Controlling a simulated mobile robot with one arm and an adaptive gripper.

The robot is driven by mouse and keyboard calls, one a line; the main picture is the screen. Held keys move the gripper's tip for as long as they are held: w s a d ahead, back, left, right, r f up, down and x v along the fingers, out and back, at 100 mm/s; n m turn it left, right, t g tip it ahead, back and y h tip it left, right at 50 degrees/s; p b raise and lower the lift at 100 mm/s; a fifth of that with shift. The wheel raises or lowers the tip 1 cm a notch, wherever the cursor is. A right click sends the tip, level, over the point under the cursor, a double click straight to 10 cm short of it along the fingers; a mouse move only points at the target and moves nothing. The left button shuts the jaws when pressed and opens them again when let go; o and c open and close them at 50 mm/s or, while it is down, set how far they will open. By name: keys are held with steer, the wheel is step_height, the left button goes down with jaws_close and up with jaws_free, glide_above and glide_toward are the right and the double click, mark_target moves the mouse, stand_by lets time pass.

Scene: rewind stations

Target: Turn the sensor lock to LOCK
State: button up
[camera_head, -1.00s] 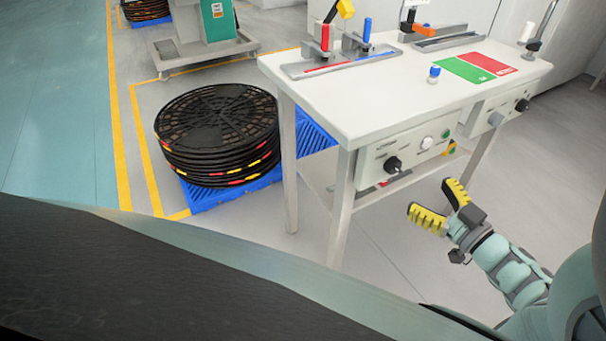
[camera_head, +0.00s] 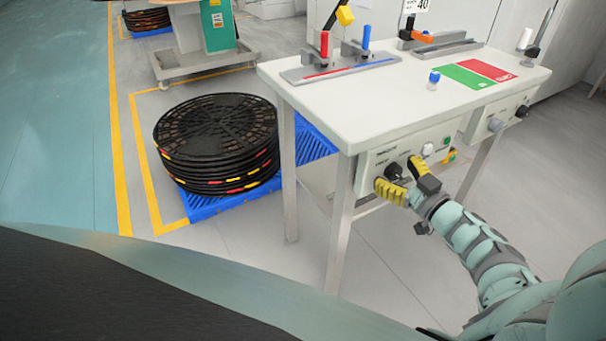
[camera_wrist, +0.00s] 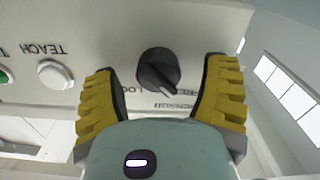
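The sensor lock is a black rotary knob (camera_wrist: 158,69) on the front panel (camera_head: 375,162) of the white table. It also shows in the head view (camera_head: 394,171). In the wrist view its pointer slants toward the lower right, and the panel lettering appears upside down, partly hidden around the knob. My gripper (camera_head: 403,182) is open in front of the panel. In the wrist view its yellow fingers (camera_wrist: 165,100) stand on either side of the knob, with gaps to it, and nothing is held.
A white button (camera_wrist: 55,74) marked TEACH and a green button (camera_wrist: 4,77) sit beside the knob. Black reels (camera_head: 215,150) stand on a blue pallet left of the table.

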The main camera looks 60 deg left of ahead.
steer(key=c, duration=1.2)
steer(key=m+p, duration=0.1)
steer(key=m, duration=0.1)
steer(key=m+p, duration=0.1)
steer(key=shift+w+r+p, duration=0.2)
steer(key=shift+r+p, duration=0.05)
steer(key=shift+p, duration=0.1)
steer(key=m+p, duration=0.2)
steer(key=m, duration=0.4)
steer(key=shift+w+f, duration=0.1)
steer(key=m, duration=0.4)
steer(key=shift+f+m, duration=0.1)
steer(key=shift+m, duration=0.3)
steer(key=shift+f+m+b, duration=0.15)
steer(key=shift+m+b, duration=0.5)
steer(key=shift+m, duration=1.55)
